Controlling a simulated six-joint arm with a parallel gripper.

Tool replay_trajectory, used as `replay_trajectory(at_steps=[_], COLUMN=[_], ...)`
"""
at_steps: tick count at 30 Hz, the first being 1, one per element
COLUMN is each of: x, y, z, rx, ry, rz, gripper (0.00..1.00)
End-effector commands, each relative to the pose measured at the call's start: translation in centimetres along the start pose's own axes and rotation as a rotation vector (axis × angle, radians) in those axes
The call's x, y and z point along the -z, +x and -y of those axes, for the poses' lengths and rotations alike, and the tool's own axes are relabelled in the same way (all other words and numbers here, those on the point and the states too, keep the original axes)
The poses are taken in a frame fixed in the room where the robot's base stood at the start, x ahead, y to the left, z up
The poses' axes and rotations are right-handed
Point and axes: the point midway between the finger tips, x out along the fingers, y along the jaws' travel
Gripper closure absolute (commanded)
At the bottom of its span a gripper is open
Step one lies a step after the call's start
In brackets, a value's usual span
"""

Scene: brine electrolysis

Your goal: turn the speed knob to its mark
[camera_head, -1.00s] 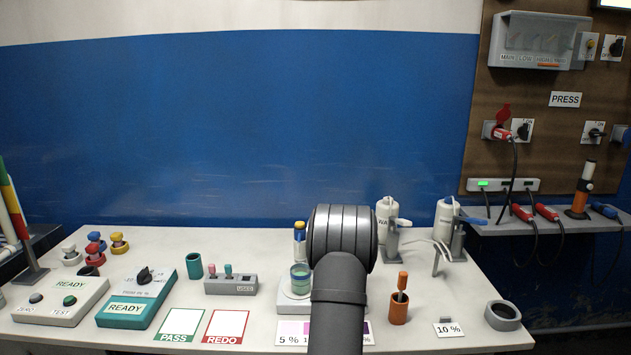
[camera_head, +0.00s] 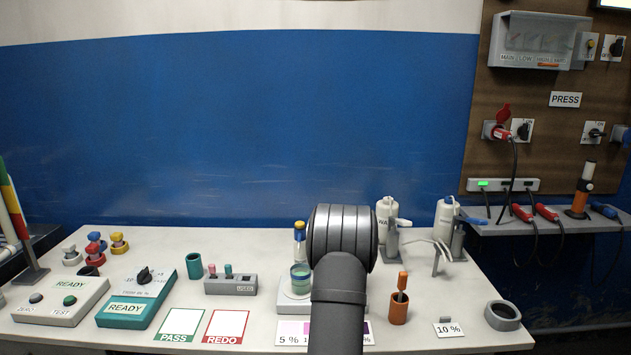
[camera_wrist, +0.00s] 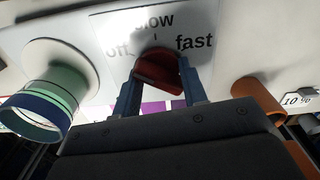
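The red speed knob (camera_wrist: 157,70) is in the upper middle of the wrist view, on a pale panel (camera_wrist: 112,22) marked off, slow and fast. My gripper (camera_wrist: 158,78) has one blue finger on each side of the knob, close against it, and appears shut on it. The knob's pointer is not clear, so I cannot tell its exact setting. In the head view my arm hides the knob and the gripper. The stirrer base (camera_head: 287,303) shows just left of my arm.
A vessel with green contents (camera_head: 300,280) stands on the stirrer, close left of the gripper in the wrist view (camera_wrist: 62,88). An orange holder (camera_head: 398,310) stands to the right. Wash bottles (camera_head: 387,222) stand behind.

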Motion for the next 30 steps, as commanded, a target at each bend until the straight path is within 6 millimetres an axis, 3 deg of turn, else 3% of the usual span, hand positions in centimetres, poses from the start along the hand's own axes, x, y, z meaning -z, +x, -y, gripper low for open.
replay_trajectory(at_steps=[7, 12, 14, 20, 30], x=[0.0, 0.0, 0.1, 0.6, 2.0], y=[0.0, -0.4, -0.9, -3.5, -9.1], z=[0.0, -0.1, -0.2, -1.0, -2.5], rx=[0.0, 0.007, 0.014, 0.071, 0.223], ry=[0.001, -0.045, -0.099, -0.455, -1.234], rz=[0.001, 0.006, 0.011, 0.036, 0.025], gripper=[0.59, 0.27, 0.27, 0.27, 0.27])
